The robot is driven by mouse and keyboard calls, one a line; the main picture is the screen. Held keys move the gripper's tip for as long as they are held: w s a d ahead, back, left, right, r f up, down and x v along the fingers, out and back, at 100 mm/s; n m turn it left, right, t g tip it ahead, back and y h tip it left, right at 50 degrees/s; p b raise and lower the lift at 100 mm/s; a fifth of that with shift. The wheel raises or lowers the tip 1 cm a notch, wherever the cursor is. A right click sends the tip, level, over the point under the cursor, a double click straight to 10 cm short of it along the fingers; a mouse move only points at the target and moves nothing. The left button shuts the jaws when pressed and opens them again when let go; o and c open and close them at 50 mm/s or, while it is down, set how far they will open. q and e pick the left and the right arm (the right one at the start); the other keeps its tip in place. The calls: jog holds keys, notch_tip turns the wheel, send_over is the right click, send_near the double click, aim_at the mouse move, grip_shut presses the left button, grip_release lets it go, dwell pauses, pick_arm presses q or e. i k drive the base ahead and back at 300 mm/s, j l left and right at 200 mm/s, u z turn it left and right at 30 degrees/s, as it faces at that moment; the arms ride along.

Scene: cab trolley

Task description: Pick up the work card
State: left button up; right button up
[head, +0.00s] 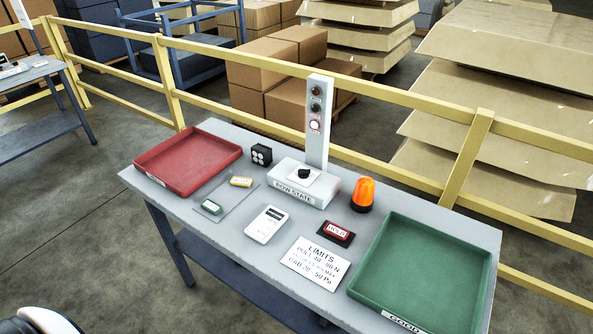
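No item on the table is legibly labelled as a work card. A flat white printed card headed LIMITS (316,262) lies near the front edge, left of the green tray. A white handheld-looking device with a dark display (266,224) lies to its left. Neither of my grippers is in view.
A red tray (188,136) and a green tray (367,288) take the table's ends. Between them stand a ROW STATE post (318,130), an orange beacon (363,194), a red-and-black HOLD block (337,233) and a black cube (261,154). A yellow railing (407,101) runs behind.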

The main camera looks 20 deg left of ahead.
aim_at(266, 224)
jog(key=u, duration=1)
